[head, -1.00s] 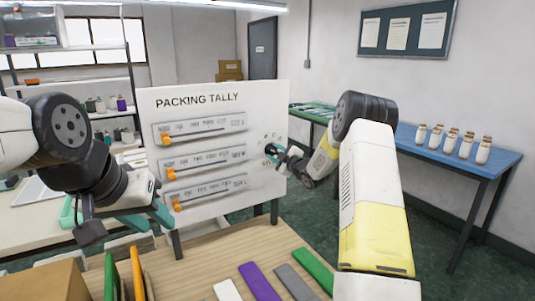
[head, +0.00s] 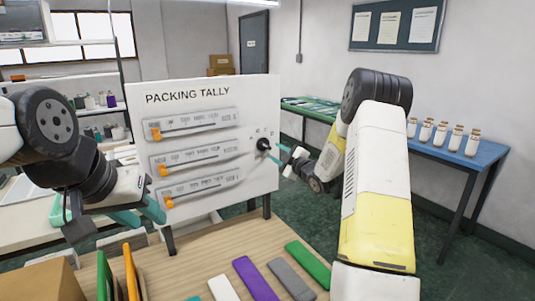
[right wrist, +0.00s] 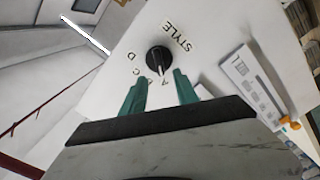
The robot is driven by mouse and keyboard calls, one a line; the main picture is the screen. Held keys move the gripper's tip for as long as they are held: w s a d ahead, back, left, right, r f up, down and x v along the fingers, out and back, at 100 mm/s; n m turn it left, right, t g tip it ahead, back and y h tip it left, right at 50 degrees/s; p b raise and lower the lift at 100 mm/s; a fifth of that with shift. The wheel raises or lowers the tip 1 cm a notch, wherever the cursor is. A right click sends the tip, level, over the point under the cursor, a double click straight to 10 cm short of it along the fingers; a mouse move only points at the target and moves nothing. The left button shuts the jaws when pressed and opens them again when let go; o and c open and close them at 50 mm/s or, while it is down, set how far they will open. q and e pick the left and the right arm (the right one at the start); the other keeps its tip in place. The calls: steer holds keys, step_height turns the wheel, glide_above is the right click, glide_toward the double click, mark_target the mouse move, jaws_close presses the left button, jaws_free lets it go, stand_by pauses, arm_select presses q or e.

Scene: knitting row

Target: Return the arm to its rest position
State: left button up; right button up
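My right gripper (head: 277,154) is at the right side of the white packing tally board (head: 215,92), just off a black knob (head: 263,144). In the right wrist view its two teal fingers (right wrist: 158,93) are apart with nothing between them. The knob (right wrist: 159,59) shows beyond the fingertips, below the word STYLE, with a gap between. My left gripper (head: 139,213) hangs in front of the board's lower left. Its teal fingers look apart and empty.
The board carries three slider rows with orange markers (head: 162,169). Below, a wooden table (head: 205,258) holds purple (head: 255,278), grey (head: 291,279) and green (head: 307,264) strips. A cardboard box (head: 48,279) is at front left. A blue table (head: 460,152) with several bottles stands right.

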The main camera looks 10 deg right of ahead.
steer(key=shift+r, duration=0.1)
steer(key=s+r+m+g+h, duration=0.5)
steer(key=s+r+m, duration=0.4)
steer(key=s+r, duration=0.45)
steer(key=s+a+f+m+g, duration=0.1)
steer(key=s+a+m, duration=0.1)
steer(key=s, duration=0.8)
steer(key=s+a+f+m+g, duration=0.2)
steer(key=s, duration=0.9)
steer(key=s+a+f+m+g, duration=0.1)
steer(key=s+g, duration=0.1)
steer(key=s, duration=0.9)
steer(key=shift+a+f+m, duration=0.4)
